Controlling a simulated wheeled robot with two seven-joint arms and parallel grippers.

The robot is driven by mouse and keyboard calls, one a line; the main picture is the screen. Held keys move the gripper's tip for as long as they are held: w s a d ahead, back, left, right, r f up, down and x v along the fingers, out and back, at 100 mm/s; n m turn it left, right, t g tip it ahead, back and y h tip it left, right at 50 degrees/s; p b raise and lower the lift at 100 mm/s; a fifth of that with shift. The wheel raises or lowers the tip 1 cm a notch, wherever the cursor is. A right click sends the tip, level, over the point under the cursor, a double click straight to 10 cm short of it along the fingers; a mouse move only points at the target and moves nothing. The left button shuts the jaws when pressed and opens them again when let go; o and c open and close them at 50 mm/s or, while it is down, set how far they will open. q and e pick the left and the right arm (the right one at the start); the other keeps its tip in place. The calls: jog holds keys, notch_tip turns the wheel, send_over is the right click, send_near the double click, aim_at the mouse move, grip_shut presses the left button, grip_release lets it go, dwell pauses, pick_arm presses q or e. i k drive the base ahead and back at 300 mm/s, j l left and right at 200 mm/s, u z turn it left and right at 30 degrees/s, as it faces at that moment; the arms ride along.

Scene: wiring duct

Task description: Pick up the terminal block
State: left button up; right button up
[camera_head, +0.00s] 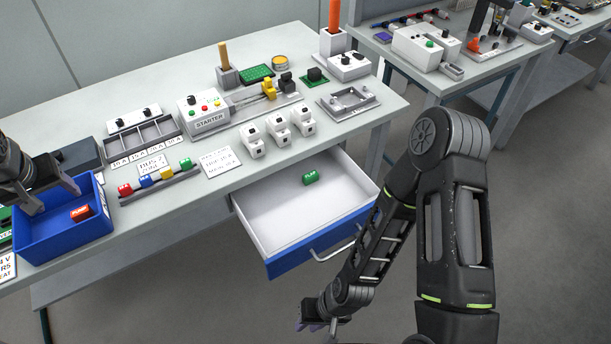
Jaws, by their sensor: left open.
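A small green block (310,177), which looks like a terminal block, lies on the white floor of the open drawer (270,212), toward its back right. My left gripper (50,195) is at the far left, open over the blue bin (75,236), well away from the drawer. A red labelled block (81,213) lies in the bin, apart from the fingers. My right gripper (316,325) hangs low in front of the drawer, below the tabletop; its fingers are small and dark, and I cannot tell whether they are open.
Several coloured blocks sit on a rail (160,184) on the table. Behind are a starter box (203,113), a compartment tray (143,138) and white devices (277,130). The drawer's handle (333,250) sticks out at the front. My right arm passes close to the drawer's right side.

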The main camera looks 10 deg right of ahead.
aim_at(309, 178)
jog(key=l, duration=0.75)
jog(key=i+l, duration=0.15)
jog(key=l, duration=1.35)
jog(key=i+l, duration=0.15)
jog(key=l, duration=0.6)
